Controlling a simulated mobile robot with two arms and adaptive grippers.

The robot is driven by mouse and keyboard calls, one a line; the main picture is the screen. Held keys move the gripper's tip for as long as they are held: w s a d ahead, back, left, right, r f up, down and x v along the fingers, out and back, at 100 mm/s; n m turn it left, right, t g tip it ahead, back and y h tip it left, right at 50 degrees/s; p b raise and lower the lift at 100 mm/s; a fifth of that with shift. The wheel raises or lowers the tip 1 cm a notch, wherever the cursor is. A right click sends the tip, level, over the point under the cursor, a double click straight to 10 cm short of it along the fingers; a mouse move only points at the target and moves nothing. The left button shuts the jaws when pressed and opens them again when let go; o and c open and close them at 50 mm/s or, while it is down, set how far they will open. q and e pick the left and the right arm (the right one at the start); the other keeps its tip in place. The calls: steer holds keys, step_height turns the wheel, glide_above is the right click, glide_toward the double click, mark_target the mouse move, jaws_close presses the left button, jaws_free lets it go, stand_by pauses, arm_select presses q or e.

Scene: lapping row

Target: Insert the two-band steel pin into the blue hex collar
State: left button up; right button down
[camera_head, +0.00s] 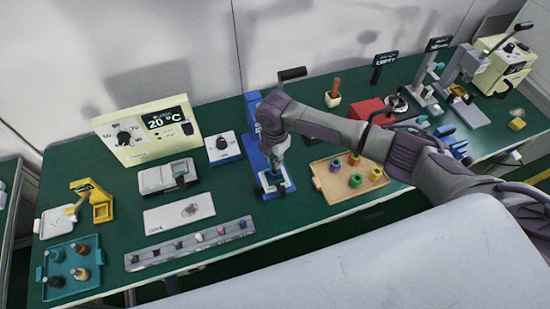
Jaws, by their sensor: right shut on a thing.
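My right gripper (277,164) points down over the base of the blue press-like stand and is shut. What it holds is hidden or too small to make out; its place fits the two-band steel pin. The blue stand (254,112) has a pale base plate (288,187). A small dark blue-green piece (271,181) sits on this base just under the fingertips, and it may be the blue hex collar. I cannot tell whether the pin touches it or is inside it. My left gripper is not in view.
A wooden tray (318,183) with several coloured collars lies right of the stand. A grey rack (140,262) with several small pieces lies front left. A teal tray (45,291) stands far left. Hand presses (468,78) stand at the right. Green table shows between them.

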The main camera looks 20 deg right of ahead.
steer(key=shift+f+b, duration=0.7)
steer(key=shift+f, duration=0.75)
steer(key=c, duration=1.1)
jaws_free()
steer(key=shift+o, duration=0.2)
steer(key=shift+r, duration=0.2)
step_height(320, 180, up, 12)
steer(key=shift+f, duration=0.15)
